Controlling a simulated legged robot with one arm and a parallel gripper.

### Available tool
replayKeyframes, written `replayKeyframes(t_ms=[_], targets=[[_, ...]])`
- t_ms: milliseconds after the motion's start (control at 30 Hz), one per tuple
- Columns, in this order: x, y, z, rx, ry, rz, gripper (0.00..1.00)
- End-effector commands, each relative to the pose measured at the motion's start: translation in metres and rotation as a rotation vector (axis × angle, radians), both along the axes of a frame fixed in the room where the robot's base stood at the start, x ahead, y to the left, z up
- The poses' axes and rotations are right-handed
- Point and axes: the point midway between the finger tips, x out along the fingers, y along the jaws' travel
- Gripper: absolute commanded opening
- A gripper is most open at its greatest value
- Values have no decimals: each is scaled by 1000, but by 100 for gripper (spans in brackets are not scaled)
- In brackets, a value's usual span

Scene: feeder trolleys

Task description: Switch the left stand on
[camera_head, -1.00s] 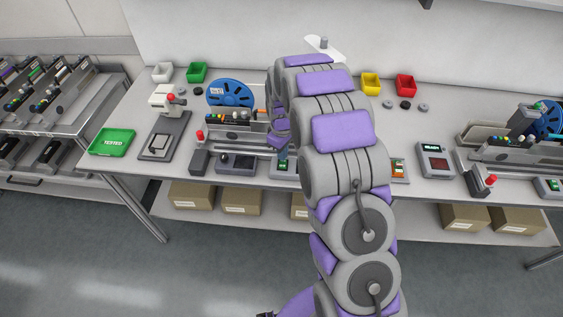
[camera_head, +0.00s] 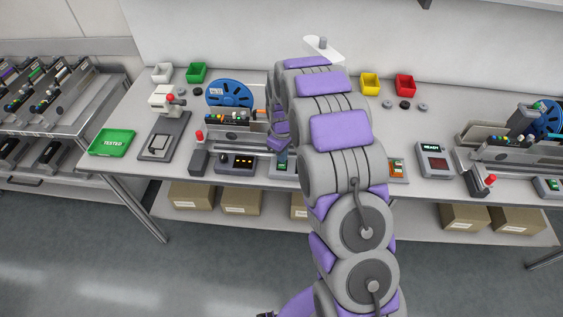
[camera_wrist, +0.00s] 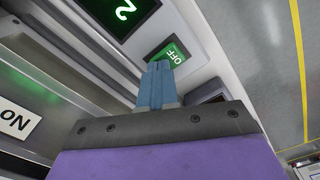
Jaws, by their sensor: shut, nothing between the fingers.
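The left stand (camera_head: 235,140) holds a blue reel (camera_head: 230,93) in the head view. A dark control box (camera_head: 238,163) at its front shows lit orange marks. A green switch (camera_head: 281,165) sits to the right of that box, partly behind my arm. In the wrist view my gripper (camera_wrist: 158,66) is shut and empty, its blue fingertips at the lower edge of a lit green panel (camera_wrist: 174,52) reading "OFF". The fingers hide part of the switch; I cannot tell whether they touch it. A green "2" display (camera_wrist: 124,11) is beside it.
A red-knobbed lever (camera_head: 199,137) stands left of the control box. A green "TESTED" tray (camera_head: 112,142) lies at the bench's left end. A box reading "READY" (camera_head: 434,160) and another stand (camera_head: 515,150) are to the right. My arm covers the bench's middle.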

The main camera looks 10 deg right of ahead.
Motion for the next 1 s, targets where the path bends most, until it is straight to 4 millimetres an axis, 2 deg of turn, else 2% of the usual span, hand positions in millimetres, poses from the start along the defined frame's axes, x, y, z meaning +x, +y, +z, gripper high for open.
replayKeyframes(t_ms=[167,1000], targets=[[0,0,2,-1,4,0,0],[-1,0,63,0,1,0,0]])
